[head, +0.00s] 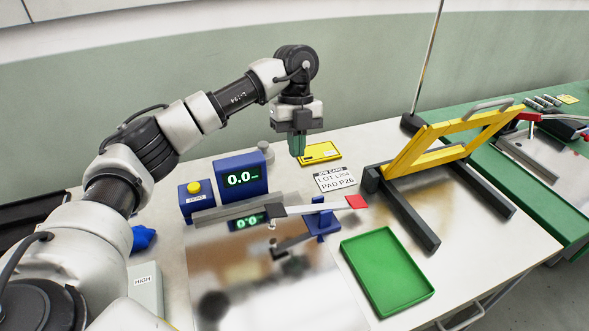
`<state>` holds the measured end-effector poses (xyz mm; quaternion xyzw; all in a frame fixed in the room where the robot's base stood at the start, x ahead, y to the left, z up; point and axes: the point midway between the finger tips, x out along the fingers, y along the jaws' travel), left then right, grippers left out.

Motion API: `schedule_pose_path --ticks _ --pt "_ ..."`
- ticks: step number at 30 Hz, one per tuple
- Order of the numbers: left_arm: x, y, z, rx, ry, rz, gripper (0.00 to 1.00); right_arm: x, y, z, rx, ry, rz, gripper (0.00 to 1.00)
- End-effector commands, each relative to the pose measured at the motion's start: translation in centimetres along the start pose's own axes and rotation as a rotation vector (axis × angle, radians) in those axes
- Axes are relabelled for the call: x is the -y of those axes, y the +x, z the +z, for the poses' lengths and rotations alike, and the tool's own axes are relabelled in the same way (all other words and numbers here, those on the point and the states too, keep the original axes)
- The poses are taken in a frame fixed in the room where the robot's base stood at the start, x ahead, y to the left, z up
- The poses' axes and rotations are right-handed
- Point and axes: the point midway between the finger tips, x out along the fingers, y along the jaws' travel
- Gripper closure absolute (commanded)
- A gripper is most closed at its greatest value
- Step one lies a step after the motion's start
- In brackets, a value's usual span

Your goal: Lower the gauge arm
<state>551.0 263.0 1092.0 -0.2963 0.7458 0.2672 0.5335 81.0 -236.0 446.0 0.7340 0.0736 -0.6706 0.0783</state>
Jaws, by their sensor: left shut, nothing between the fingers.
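The gauge arm (330,206) is a thin light bar carried on a blue stand (321,224). Its right end has a red tab (356,202), and its left end has a dark block above the shiny plate. In the picture the red end sits slightly higher than the dark end. A blue gauge display (241,179) behind it reads 0.0. My left gripper (297,152) has green fingers, shut and empty, pointing down. It is behind the gauge arm in the picture, above it and left of the red tab, apart from it. My right gripper is not in view.
A blue box with a yellow button (194,187) stands left of the display. A yellow frame with dark feet (440,145) stands at right. A green tray (388,271) lies in front. A white card (335,178) and yellow item (320,153) lie behind.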

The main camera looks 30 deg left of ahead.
Motion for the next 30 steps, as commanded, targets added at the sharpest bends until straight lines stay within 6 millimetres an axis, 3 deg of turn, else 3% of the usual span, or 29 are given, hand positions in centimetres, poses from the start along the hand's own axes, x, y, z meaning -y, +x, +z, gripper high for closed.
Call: schedule_pose_path --ticks 12,18,30 --pt "-0.1 8.3 -0.1 -0.002 0.0 0.004 1.0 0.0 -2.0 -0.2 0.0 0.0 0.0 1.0" --pt "-0.5 11.3 0.6 -0.001 -0.003 0.002 1.0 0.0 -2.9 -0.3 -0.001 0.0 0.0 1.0" --pt "-0.7 12.8 1.1 0.0 -0.001 0.001 1.0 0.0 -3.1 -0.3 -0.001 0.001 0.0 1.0"
